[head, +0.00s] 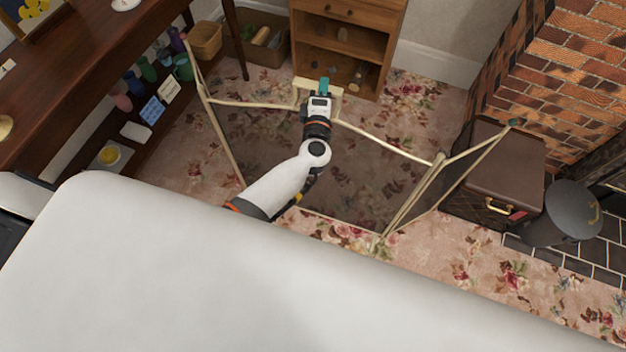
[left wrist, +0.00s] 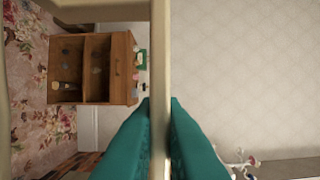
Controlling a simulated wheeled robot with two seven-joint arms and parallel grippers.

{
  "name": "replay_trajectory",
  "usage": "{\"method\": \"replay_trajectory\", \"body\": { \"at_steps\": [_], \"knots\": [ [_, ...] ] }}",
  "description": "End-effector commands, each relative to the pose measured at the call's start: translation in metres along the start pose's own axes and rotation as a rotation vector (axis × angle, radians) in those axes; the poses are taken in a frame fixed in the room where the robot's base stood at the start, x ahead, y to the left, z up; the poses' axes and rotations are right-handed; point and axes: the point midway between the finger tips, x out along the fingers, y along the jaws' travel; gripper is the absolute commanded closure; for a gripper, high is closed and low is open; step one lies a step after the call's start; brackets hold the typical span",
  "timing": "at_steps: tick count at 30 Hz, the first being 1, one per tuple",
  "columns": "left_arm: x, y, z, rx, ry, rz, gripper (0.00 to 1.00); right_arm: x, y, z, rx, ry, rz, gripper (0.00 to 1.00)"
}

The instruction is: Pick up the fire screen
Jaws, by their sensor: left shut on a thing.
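The fire screen (head: 385,143) is a folding screen with a thin cream frame and dark see-through mesh panels. In the head view it stands over the flowered carpet, its side panels angled. I cannot tell whether its feet touch the floor. My left gripper (head: 322,90) is shut on the handle at the middle of its top edge. In the left wrist view the teal fingers (left wrist: 160,125) close on both sides of a cream bar (left wrist: 160,60) of the screen. My left forearm hides part of the middle panel. My right gripper is not in view.
A brown box-like case (head: 492,175) and a dark round bucket (head: 568,212) stand at the right by the brick fireplace (head: 560,70). A wooden cabinet (head: 347,40) stands behind the screen. A dark table (head: 75,75) with a low shelf of small items is at the left.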

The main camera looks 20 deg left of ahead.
Motion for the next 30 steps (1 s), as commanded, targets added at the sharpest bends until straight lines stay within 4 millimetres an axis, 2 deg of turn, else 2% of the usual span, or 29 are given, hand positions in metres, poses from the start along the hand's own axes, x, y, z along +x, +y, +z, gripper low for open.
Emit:
{"method": "replay_trajectory", "body": {
  "at_steps": [9,13,24,30],
  "knots": [
    [0.001,-0.005,-0.001,-0.001,0.0,-0.008,1.0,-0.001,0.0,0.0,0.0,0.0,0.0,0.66],
    [0.001,-0.015,-0.001,-0.003,-0.001,-0.008,1.0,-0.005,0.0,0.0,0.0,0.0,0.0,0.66],
    [0.001,-0.078,-0.001,-0.005,-0.001,-0.012,1.0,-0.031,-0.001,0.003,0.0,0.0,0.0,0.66],
    [0.001,-0.099,-0.001,-0.002,0.0,-0.011,1.0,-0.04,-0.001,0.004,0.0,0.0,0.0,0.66]
  ]
}}
